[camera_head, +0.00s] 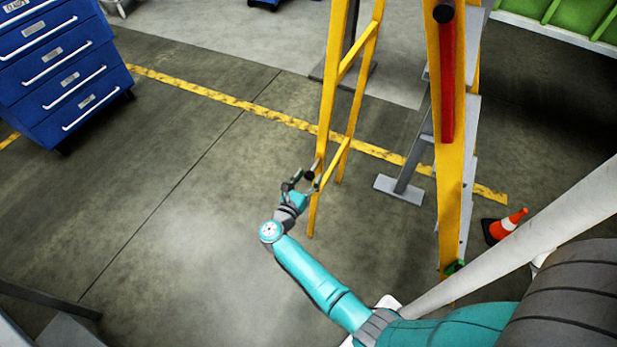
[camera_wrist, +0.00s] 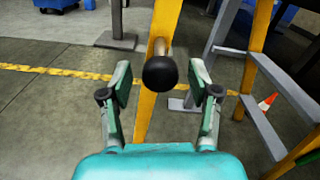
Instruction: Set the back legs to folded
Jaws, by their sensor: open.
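A yellow stepladder stands with its legs spread. Its back legs (camera_head: 327,110) are the yellow rails with crossbars on the left in the head view. Its front part (camera_head: 450,150) has grey steps and stands to the right. My gripper (camera_head: 310,180) is at the lower part of the back legs. In the wrist view my gripper (camera_wrist: 163,85) is open, its two fingers on either side of a dark round knob (camera_wrist: 160,73) that sticks out from a yellow leg (camera_wrist: 150,110).
A blue drawer cabinet (camera_head: 60,65) stands at the upper left. An orange traffic cone (camera_head: 508,223) is right of the ladder. A grey post with a flat foot (camera_head: 400,190) stands between the ladder's halves. The floor (camera_head: 190,200) at the left is clear.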

